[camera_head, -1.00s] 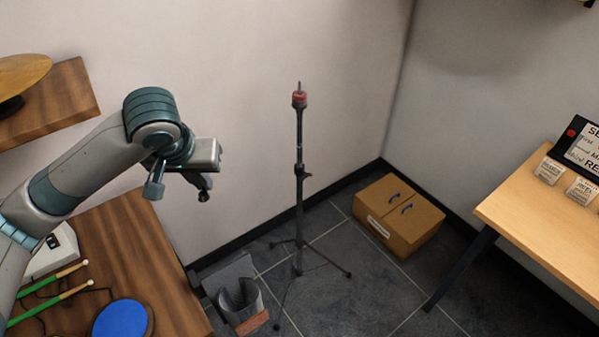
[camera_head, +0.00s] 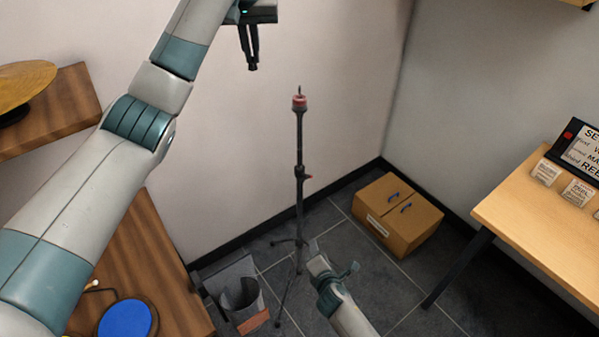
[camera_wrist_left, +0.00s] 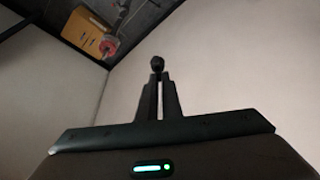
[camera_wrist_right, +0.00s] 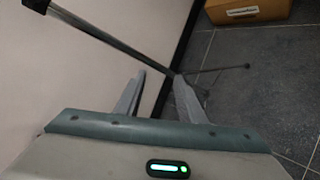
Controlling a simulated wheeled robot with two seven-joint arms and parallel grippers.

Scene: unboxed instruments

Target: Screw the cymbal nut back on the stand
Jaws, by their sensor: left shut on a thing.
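The cymbal stand (camera_head: 299,145) stands upright on its tripod in the head view. A red felt (camera_head: 299,102) sits near its top with a thin bare rod above. My left gripper (camera_head: 250,66) is shut on the small dark cymbal nut (camera_wrist_left: 157,63), up and left of the stand's top and apart from it. In the left wrist view the red felt (camera_wrist_left: 110,47) shows beyond the nut. My right gripper (camera_head: 314,250) is low, by the stand's lower part. The right wrist view shows it open and empty (camera_wrist_right: 162,85), with the stand's pole (camera_wrist_right: 110,40) beyond its fingers.
A golden cymbal (camera_head: 25,90) lies on a wooden shelf (camera_head: 75,105) at left. A cardboard box (camera_head: 398,213) sits in the corner. A wooden table (camera_head: 545,225) with signs is at right. A dark bin (camera_head: 240,300) stands left of the tripod. A blue pad (camera_head: 125,319) lies on the left table.

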